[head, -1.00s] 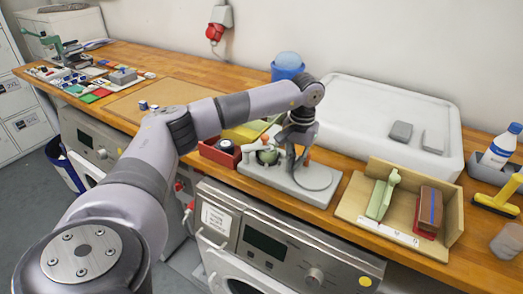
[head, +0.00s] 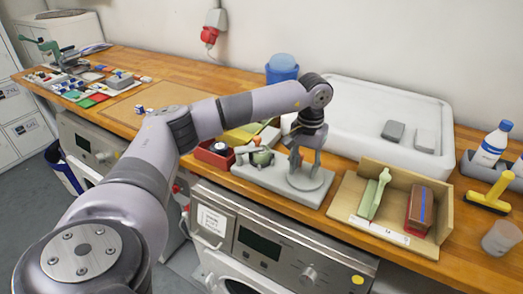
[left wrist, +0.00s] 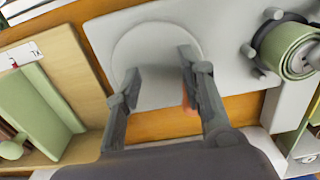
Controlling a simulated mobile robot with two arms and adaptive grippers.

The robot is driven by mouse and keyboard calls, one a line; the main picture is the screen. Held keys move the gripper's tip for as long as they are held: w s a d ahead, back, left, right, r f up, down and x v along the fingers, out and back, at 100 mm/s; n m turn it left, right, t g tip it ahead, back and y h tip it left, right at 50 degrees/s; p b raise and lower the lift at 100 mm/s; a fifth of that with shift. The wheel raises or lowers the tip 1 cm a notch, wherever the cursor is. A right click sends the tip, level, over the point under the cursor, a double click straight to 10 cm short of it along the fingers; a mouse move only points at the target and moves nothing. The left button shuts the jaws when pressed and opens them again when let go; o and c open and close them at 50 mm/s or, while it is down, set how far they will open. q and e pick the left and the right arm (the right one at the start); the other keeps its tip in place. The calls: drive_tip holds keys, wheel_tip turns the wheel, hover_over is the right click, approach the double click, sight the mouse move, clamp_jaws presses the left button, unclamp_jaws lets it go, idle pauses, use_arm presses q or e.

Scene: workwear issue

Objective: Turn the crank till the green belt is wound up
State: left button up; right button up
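The winder is a pale grey base (head: 262,186) on the wooden counter. A green belt roll (head: 262,158) sits at its left part, and the roll also shows at the right of the left wrist view (left wrist: 290,45). A flat round grey disc (head: 306,182) lies at the base's right part. An orange piece (head: 294,157), perhaps the crank's knob, stands beside my left gripper (head: 305,170). In the left wrist view, my gripper's fingers (left wrist: 160,62) are spread over the disc, and the orange piece (left wrist: 187,98) is partly hidden by one finger. My right gripper is out of view.
A wooden tray (head: 345,198) with a green piece and a brown block stands right of the winder. A red box (head: 213,156) is at its left. A white tub (head: 385,115) and a blue bucket (head: 281,69) are behind. The brown mat (head: 160,95) has mostly clear space.

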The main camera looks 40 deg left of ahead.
use_arm(q)
drive_tip(key=shift+a, duration=0.25)
wheel_tip(320, 180, up, 4)
drive_tip(key=p, duration=0.2)
drive_tip(key=shift+d+p, duration=0.1)
drive_tip(key=shift+p, duration=0.3)
wheel_tip(320, 180, up, 4)
drive_tip(key=shift+p, duration=1.2)
